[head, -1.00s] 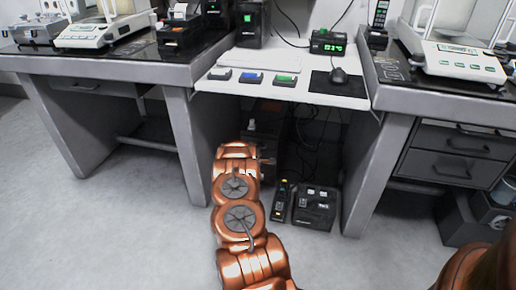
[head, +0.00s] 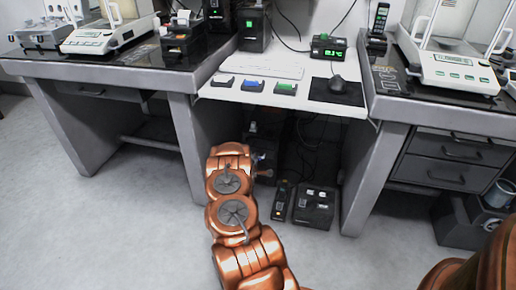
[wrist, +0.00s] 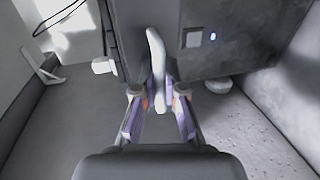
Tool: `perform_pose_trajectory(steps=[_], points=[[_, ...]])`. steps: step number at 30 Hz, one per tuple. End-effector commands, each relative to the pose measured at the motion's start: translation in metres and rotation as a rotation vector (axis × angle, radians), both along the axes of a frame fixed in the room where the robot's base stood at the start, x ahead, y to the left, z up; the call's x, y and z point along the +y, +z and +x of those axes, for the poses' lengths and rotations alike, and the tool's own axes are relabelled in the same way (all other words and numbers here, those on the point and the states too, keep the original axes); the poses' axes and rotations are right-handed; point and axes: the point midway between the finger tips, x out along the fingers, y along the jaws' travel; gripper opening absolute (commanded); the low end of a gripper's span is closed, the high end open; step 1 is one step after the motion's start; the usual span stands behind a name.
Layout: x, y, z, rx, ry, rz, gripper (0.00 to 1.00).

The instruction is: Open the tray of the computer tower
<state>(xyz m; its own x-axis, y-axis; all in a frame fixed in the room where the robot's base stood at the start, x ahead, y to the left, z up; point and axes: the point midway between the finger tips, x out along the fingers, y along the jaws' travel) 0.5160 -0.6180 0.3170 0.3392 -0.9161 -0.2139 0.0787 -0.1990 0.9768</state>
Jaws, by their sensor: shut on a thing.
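The computer tower (wrist: 225,45) is a dark box with a square button and a small lit light on its face in the wrist view. A pale, narrow, curved piece (wrist: 156,55) stands out from its face; it looks like the tray, seen nearly edge-on. My gripper (wrist: 160,103) is shut on this piece, with a purple-grey finger on each side. How far the tray stands out is hard to tell. In the head view the tower is in the dark space under the white desk, mostly hidden by shadow and my copper arm, and my fingertips cannot be made out.
The white desk (head: 225,91) overhangs the space, with grey table legs on both sides. A black handheld device (head: 281,203) and a black box (head: 314,207) stand on the floor to the right of my arm. Cables hang behind. The floor at left (head: 110,220) is clear.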

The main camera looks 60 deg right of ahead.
Motion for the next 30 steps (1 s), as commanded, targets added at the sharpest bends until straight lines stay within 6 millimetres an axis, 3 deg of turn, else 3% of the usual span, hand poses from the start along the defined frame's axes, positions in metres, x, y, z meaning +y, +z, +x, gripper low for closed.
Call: perform_pose_trajectory(steps=[6,12,25,26,30], points=[[0.042,0.004,-0.014,0.004,0.005,0.005,0.00],[0.073,0.001,-0.026,0.004,0.005,0.004,0.00],[0.079,-0.001,-0.030,0.000,0.002,0.002,0.00],[0.079,-0.001,-0.030,0.001,0.002,0.002,0.13],[0.079,0.000,-0.029,0.000,0.002,0.001,0.22]])
